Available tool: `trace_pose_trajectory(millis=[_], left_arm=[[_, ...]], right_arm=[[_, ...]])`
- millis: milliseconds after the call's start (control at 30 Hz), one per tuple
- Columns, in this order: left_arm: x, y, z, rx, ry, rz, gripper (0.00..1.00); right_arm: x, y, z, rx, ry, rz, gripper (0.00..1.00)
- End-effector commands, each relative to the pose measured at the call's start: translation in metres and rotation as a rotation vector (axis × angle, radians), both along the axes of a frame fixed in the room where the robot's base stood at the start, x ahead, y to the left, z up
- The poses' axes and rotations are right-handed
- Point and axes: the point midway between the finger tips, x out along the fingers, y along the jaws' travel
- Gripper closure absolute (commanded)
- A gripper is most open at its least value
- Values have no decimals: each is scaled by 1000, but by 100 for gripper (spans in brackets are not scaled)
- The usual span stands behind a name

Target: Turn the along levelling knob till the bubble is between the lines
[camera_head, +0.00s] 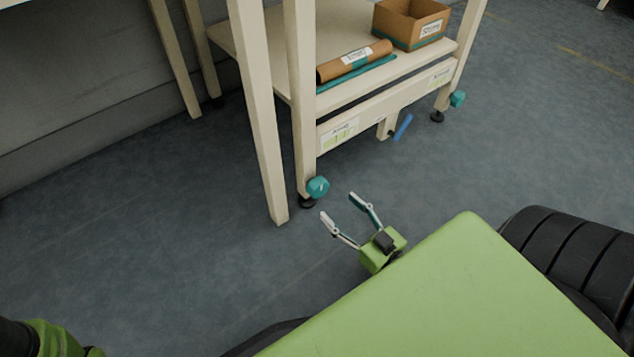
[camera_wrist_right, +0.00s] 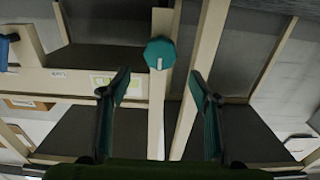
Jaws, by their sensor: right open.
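A teal levelling knob (camera_head: 318,187) with a white mark sits low on the near leg of a cream bench, above a black foot. It also shows in the right wrist view (camera_wrist_right: 160,53), between and beyond my fingertips. A second teal knob (camera_head: 457,98) is on the far right leg. I cannot tell from the lettering which is the along knob. White and green labels (camera_head: 339,134) (camera_head: 441,77) are on the lower rail; I cannot make out a bubble. My right gripper (camera_head: 338,205) is open and empty, just short of the near knob. My left gripper is out of view.
The bench's lower shelf (camera_head: 345,93) holds a brown roll (camera_head: 354,61) and a cardboard box (camera_head: 410,24). A blue handle (camera_head: 402,127) sticks out under the rail. Another cream leg (camera_head: 262,130) stands left of the near knob. The grey floor in front is clear.

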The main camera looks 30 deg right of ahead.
Motion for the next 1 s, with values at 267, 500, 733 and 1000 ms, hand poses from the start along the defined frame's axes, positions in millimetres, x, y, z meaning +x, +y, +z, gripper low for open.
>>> trace_pose_trajectory(millis=[267,500,733,1000], left_arm=[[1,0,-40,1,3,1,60],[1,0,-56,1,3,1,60],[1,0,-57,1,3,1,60],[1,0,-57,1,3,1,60]], right_arm=[[61,5,-5,-1,-4,1,43],[92,8,-3,-1,0,1,43],[99,8,-1,0,2,0,43],[99,8,-1,0,2,0,69]])
